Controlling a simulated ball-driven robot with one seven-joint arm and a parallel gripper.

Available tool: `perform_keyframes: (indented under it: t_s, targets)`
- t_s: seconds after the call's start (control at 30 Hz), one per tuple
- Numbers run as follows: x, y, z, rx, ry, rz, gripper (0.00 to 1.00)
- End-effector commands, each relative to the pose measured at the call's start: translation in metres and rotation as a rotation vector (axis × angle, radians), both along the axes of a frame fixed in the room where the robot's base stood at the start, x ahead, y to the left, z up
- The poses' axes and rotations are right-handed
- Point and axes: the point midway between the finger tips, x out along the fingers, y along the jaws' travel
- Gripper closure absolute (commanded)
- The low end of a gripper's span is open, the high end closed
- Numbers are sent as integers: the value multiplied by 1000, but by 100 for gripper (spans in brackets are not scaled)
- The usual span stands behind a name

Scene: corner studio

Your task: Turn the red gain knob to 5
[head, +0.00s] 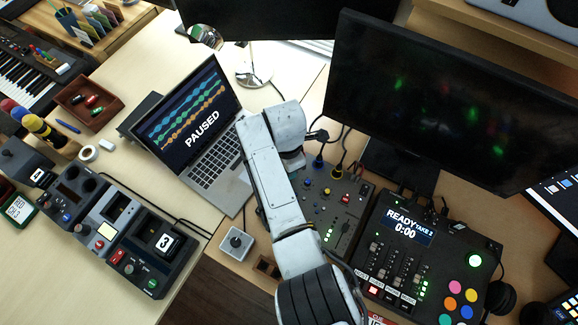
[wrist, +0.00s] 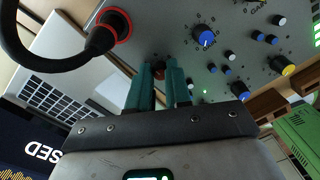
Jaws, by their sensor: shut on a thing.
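The grey mixer panel (wrist: 225,75) fills the upper right of the wrist view. It also shows in the head view (head: 318,215), partly behind my arm. My gripper (wrist: 158,72) has two teal fingers closed on the small red gain knob (wrist: 159,69). Only a dark reddish bit of the knob shows between the fingertips; its pointer and scale are hidden. A blue knob (wrist: 204,37) with a pale pointer stands to its right. My arm hides the fingertips and the red knob in the head view.
A black cable plug (wrist: 106,32) with a red ring stands close left of my fingers. The laptop (head: 205,130) reads PAUSED. The black console (head: 400,255) reads READY, TAKE 2, 0:00. A monitor (head: 450,110) stands behind.

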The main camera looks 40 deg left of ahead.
Motion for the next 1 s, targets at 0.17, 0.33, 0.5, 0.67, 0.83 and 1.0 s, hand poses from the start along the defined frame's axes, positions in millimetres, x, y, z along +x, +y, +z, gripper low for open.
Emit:
perform_keyframes:
  t_s: [0.17, 0.33, 0.5, 0.67, 0.83, 1.0]
  targets:
    - [-1, 3, 2, 3, 0, 23, 100]
    - [-1, 3, 2, 3, 0, 25, 100]
    - [-1, 3, 2, 3, 0, 24, 100]
    - [-1, 2, 2, 2, 1, 22, 67]
    - [-1, 1, 1, 1, 0, 21, 56]
    - [0, 1, 1, 1, 0, 20, 56]
